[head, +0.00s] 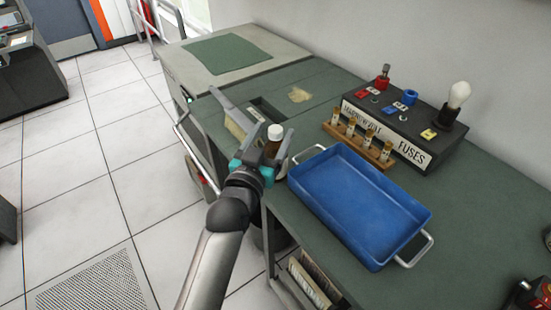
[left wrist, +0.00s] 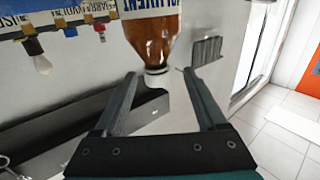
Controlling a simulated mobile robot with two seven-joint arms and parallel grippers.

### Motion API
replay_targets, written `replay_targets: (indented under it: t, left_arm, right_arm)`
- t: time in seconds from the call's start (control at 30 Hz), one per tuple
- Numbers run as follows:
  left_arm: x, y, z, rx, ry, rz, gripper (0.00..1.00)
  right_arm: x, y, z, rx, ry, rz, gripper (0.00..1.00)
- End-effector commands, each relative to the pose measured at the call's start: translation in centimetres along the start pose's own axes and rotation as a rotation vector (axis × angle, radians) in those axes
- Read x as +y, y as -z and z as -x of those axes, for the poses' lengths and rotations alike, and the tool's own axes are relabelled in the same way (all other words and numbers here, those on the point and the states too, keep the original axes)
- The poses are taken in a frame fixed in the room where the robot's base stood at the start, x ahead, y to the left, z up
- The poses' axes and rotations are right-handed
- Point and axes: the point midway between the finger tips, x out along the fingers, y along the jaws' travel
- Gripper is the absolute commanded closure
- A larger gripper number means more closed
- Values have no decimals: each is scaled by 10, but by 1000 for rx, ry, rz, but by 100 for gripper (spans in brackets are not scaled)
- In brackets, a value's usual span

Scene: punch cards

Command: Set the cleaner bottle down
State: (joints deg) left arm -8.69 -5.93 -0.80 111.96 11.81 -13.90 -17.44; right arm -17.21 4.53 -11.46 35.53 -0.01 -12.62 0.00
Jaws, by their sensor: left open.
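The cleaner bottle (head: 275,133), brown with a white cap and a pale label, stands upright on the green bench near its left edge, left of the blue tray. My left gripper (head: 264,152) is open, with its fingers on either side of the bottle. In the left wrist view the bottle (left wrist: 155,42) appears upside down, its cap between the open fingertips (left wrist: 160,77), with gaps visible beside it. Its base is hidden by the gripper in the head view. My right gripper is not in view.
A blue tray (head: 352,198) with metal handles lies right of the bottle. Behind it are a wooden rack (head: 358,141) of small vials and a fuse box (head: 395,131) with a bulb. A brush (head: 234,121) lies just left of the gripper.

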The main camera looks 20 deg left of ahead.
Motion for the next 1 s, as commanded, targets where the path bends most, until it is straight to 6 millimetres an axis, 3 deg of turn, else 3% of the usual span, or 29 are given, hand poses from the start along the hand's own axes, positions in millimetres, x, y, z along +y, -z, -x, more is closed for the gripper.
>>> replay_targets:
  t: [0.4, 0.77, 1.0]
  left_arm:
    - [3, -2, -44, 1, 0, -1, 26]
    - [3, -2, -51, 0, 0, -1, 26]
    - [3, -2, -51, 0, 0, -1, 52]
  right_arm:
    - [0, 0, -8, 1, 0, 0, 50]
    - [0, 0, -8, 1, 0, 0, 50]
    - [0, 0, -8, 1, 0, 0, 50]
